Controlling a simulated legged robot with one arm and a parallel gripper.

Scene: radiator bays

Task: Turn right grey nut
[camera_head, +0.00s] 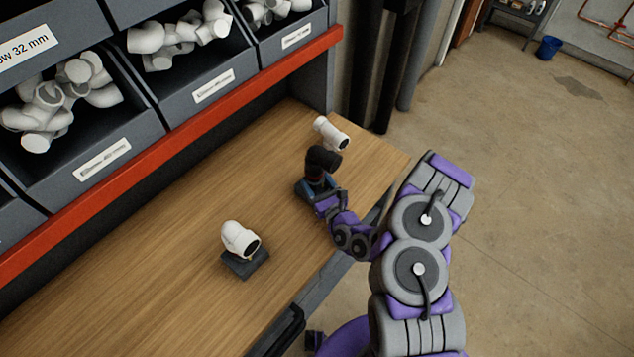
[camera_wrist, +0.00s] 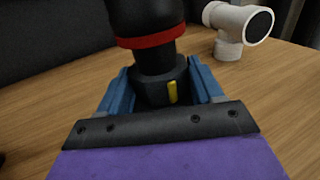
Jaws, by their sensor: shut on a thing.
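A dark elbow fitting (camera_head: 322,160) stands upright on the right part of the wooden bench. In the wrist view its dark body (camera_wrist: 143,18) has a red ring (camera_wrist: 150,39) low down. Below the ring is a dark grey nut (camera_wrist: 152,90) with a yellow mark (camera_wrist: 172,92) on the side facing me. My gripper (camera_wrist: 162,84) has a blue finger on each side of this nut and is shut on it. In the head view my gripper (camera_head: 318,187) reaches the fitting from the bench's front edge. The fingertips' far ends are partly hidden.
Another white fitting (camera_head: 240,238) sits on a dark block (camera_head: 245,264) to the left. Grey bins (camera_head: 95,140) with white fittings stand above a red rail (camera_head: 180,142). The bench's (camera_head: 150,295) front left is clear.

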